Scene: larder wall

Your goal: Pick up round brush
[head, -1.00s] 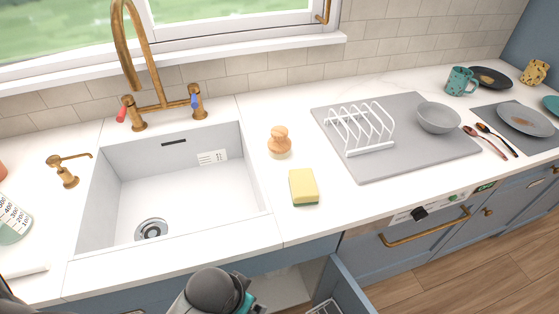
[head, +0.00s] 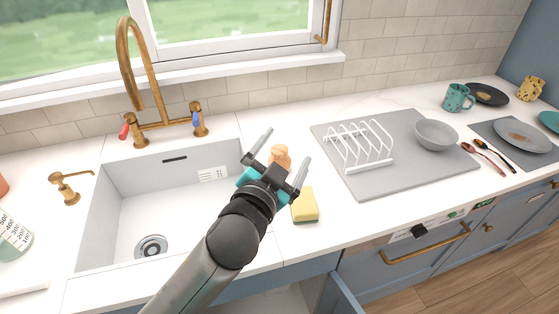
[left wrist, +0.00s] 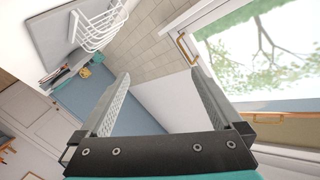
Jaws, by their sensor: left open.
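The round brush (head: 281,153) has a tan wooden knob handle and stands on the white counter just right of the sink. My left gripper (head: 283,151) is open, and in the head view its two fingers appear to either side of the brush's top. The gripper hides the brush's lower part. I cannot tell from the head view how far above the brush the fingers are. In the left wrist view the open fingers (left wrist: 158,90) have nothing between them, and the brush does not show. My right gripper is not in view.
A yellow sponge (head: 305,206) lies close to the gripper's right. The sink (head: 130,205) is to the left. A grey mat (head: 400,175) holds a white rack (head: 360,147) and a grey bowl (head: 436,134). A brass faucet (head: 135,70) stands behind the sink.

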